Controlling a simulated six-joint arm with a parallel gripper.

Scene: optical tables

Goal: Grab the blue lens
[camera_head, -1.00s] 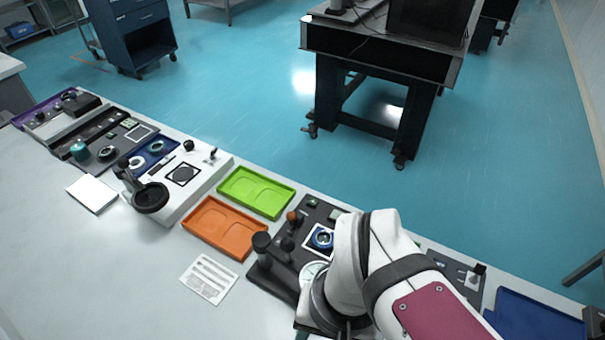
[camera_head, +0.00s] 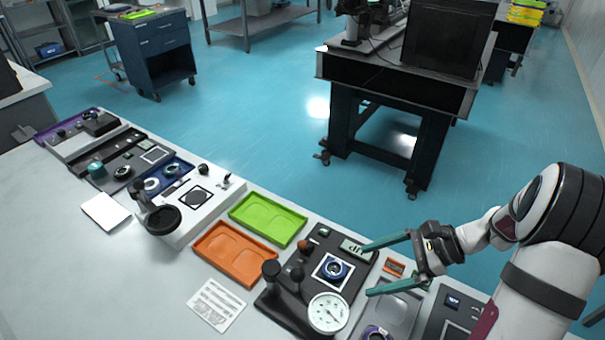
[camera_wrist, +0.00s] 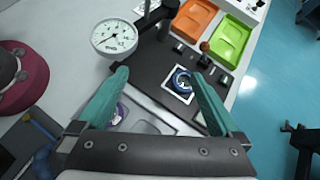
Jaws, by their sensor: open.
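The blue lens (camera_head: 334,268) is a blue ring with a dark centre, lying on a white square on a black instrument plate (camera_head: 318,250) in the head view. In the wrist view the blue lens (camera_wrist: 182,81) shows between the finger lines, close to the right finger. My gripper (camera_head: 366,270) has two green fingers spread wide, with nothing between the tips. It is just right of the blue lens in the head view, seemingly above the plate. Its wide fingers also show in the wrist view (camera_wrist: 160,75).
A dial gauge (camera_head: 328,313) and dark posts (camera_head: 271,284) stand beside the lens. An orange tray (camera_head: 234,254) and a green tray (camera_head: 268,219) lie to the left. A purple ring (camera_head: 376,333) sits near a grey tray. A white card (camera_head: 216,305) lies on open table.

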